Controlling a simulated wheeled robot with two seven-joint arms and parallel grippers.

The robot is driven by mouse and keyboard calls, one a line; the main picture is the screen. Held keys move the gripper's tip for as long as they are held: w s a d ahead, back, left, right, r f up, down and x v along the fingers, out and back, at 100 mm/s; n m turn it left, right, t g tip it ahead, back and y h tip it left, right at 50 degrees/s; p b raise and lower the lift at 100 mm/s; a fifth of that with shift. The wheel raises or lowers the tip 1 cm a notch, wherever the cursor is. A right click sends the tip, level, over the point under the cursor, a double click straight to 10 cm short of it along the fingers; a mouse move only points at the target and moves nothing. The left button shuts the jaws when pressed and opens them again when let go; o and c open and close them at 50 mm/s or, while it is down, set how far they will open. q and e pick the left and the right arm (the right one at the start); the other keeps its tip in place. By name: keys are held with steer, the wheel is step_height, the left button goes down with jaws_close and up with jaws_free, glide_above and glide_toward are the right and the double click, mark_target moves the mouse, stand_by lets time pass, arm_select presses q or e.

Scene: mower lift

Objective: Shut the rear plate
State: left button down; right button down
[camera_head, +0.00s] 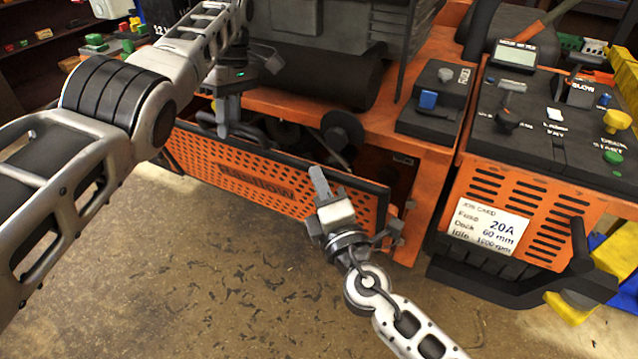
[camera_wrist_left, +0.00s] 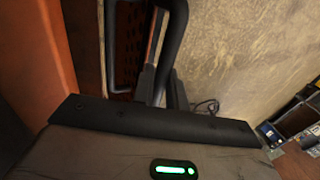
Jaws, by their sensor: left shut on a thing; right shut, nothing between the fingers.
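The rear plate (camera_head: 262,197) is an orange perforated panel with a black top edge, low on the orange mower. It stands out from the body, with a dark gap and machine parts showing behind it. My left gripper (camera_head: 223,130) is at the plate's upper left edge, shut on a black bar-like handle. In the left wrist view the handle (camera_wrist_left: 175,35) runs down to the fingers (camera_wrist_left: 160,85), beside the perforated plate (camera_wrist_left: 126,45). My right gripper (camera_head: 319,178) is shut and empty in front of the plate's right part; whether it touches the plate is unclear.
A control panel (camera_head: 545,135) with knobs and a job card (camera_head: 488,226) are at the right. A blue switch (camera_head: 428,99) is on the deck. The floor (camera_head: 200,290) before the plate is clear except for dark clippings. Shelves stand at the left.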

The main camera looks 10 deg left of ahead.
arm_select(q)
steer(key=c, duration=1.5)
jaws_free()
steer(key=shift+s+f, duration=0.35)
steer(key=shift+f, duration=0.15)
steer(key=shift+a, duration=0.1)
arm_select(e)
steer(key=shift+w+d+r+t, duration=0.3)
steer(key=shift+w, duration=0.1)
arm_select(q)
steer(key=shift+a, duration=0.1)
